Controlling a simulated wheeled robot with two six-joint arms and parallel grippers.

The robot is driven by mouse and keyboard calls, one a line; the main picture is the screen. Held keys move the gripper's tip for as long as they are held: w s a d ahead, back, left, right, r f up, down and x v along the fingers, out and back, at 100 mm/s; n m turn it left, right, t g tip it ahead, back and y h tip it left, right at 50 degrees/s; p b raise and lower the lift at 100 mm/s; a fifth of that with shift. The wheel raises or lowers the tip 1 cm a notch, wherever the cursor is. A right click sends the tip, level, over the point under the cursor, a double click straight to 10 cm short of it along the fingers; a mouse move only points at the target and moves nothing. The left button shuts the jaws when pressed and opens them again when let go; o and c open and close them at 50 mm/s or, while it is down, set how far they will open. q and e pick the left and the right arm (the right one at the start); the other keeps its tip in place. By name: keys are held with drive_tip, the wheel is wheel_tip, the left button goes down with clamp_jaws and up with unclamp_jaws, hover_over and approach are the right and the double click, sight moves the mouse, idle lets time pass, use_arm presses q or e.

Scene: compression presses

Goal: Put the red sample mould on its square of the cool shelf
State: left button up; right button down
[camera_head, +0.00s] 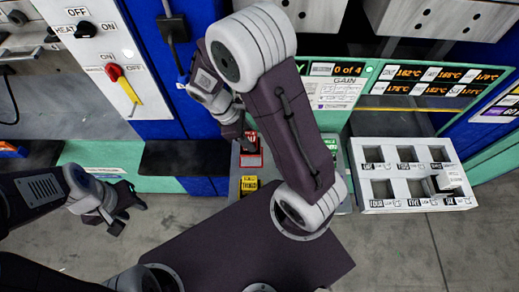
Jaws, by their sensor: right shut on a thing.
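My right gripper (243,139) is shut on the red sample mould (251,147), seen at the left of the grey cool shelf (235,190). My gripper and wrist hide part of the mould; a red outline shows around its lower side, and I cannot tell whether it touches the shelf.
My right arm covers the shelf's middle. A panel with a red-and-yellow switch (115,73) is at upper left. Display panels (349,70) are behind.

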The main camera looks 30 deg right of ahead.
drive_tip(key=shift+f, duration=0.35)
wheel_tip(320, 180, down, 3)
drive_tip(key=shift+s+d+f, duration=0.1)
drive_tip(key=shift+s+f, duration=0.05)
drive_tip(key=shift+f, duration=0.05)
drive_tip(key=shift+w+f, duration=0.2)
drive_tip(key=shift+f, duration=0.05)
drive_tip(key=shift+s+f+b, duration=0.1)
drive_tip(key=shift+s+b, duration=0.05)
drive_tip(key=shift+b, duration=0.15)
drive_tip(key=c, duration=0.8)
unclamp_jaws()
